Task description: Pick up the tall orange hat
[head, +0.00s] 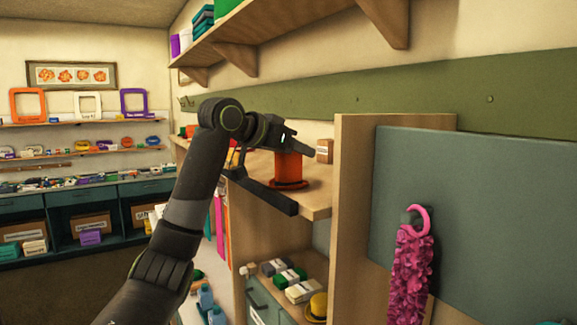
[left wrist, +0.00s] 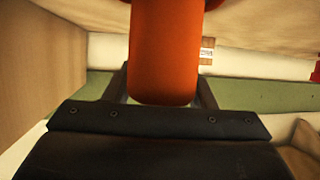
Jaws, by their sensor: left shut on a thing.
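The tall orange hat (head: 288,170) stands upright, brim down, on a wooden shelf (head: 318,203) in the head view. My left gripper (head: 287,148) reaches over the shelf from the left and is shut on the hat's upper part. In the left wrist view the orange crown (left wrist: 165,55) fills the middle, between the two fingers of my left gripper (left wrist: 165,88). The brim looks to rest on or very close to the shelf board; I cannot tell if there is a gap. My right gripper is not in view.
A small brown box (head: 324,150) stands behind the hat. An upright wooden panel (head: 350,200) closes the shelf on the right. A pink boa (head: 412,270) hangs on a grey-blue board. A yellow hat (head: 317,305) and small boxes lie below.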

